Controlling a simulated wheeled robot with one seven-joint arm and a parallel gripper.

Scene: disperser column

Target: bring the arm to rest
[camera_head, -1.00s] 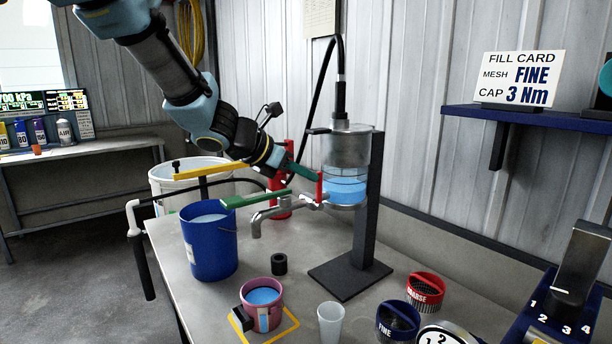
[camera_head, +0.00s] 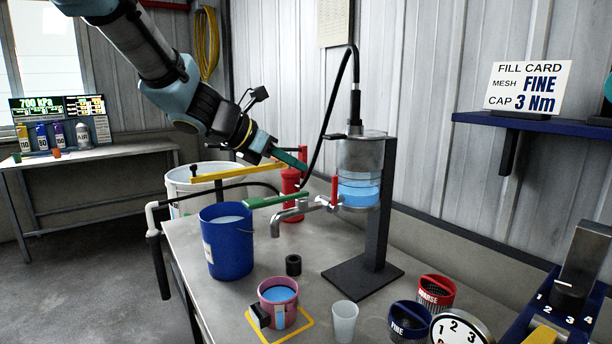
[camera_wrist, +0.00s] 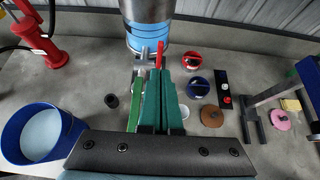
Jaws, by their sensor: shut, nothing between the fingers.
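My arm reaches in from the upper left in the head view. My gripper (camera_head: 297,162) has green fingers that are shut and empty. It is in the air left of the disperser column (camera_head: 361,160), above the spout. The fingers also show, together, in the wrist view (camera_wrist: 158,95). The column is clear with blue liquid in its lower part. Its metal spout (camera_head: 290,213) has a green lever (camera_head: 275,199) pointing left and a red upright lever (camera_head: 334,190). The fingertips look apart from the levers.
A blue bucket (camera_head: 228,255) and a pink cup (camera_head: 278,312) of blue liquid stand on the bench. A clear cup (camera_head: 344,322) and the red COARSE (camera_head: 435,293) and blue FINE (camera_head: 408,322) caps stand at the front. A black hose loops beside the column.

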